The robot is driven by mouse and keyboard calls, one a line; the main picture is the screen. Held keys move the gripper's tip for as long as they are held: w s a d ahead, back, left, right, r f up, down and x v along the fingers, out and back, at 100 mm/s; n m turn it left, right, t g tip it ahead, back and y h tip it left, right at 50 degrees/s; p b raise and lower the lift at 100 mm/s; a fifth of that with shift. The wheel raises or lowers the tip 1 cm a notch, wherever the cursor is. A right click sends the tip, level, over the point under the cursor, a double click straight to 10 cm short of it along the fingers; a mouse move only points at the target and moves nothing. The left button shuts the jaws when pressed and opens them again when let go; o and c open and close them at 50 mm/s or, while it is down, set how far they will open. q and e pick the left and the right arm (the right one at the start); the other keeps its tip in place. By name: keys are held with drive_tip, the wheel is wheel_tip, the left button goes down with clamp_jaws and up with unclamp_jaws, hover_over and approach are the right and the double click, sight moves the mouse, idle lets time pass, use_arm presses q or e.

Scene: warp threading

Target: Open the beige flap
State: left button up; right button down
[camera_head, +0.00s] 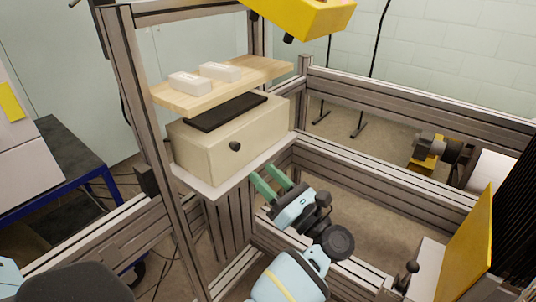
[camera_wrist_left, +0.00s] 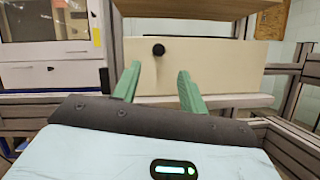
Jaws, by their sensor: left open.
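The beige flap (camera_head: 262,134) is the upright front face of a beige box, and it looks shut. A round black knob (camera_head: 235,146) sticks out of it. The flap (camera_wrist_left: 225,68) and knob (camera_wrist_left: 158,49) also show in the left wrist view. My left gripper (camera_head: 262,174) has green fingers and is open and empty. It is in front of and below the flap, apart from the knob. In the left wrist view its fingertips (camera_wrist_left: 160,71) point at the flap, with the knob above and between them. My right gripper is not in view.
The box stands on a white shelf (camera_head: 199,190) in a metal frame (camera_head: 130,90). A dark slab (camera_head: 226,111) lies on the box. A wooden board (camera_head: 240,82) with two white blocks is above. A yellow device (camera_head: 305,15) hangs overhead. Metal rails run right of the shelf.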

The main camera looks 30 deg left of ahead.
sight(238, 148)
use_arm(q)
drive_tip(key=shift+r, duration=0.1)
drive_tip(key=p+x, duration=0.2)
drive_tip(key=x, duration=0.5)
drive_tip(key=shift+s, duration=0.1)
drive_tip(key=shift+a+r, duration=0.15)
drive_tip(key=shift+a, duration=0.25)
drive_tip(key=c, duration=0.9)
clamp_jaws()
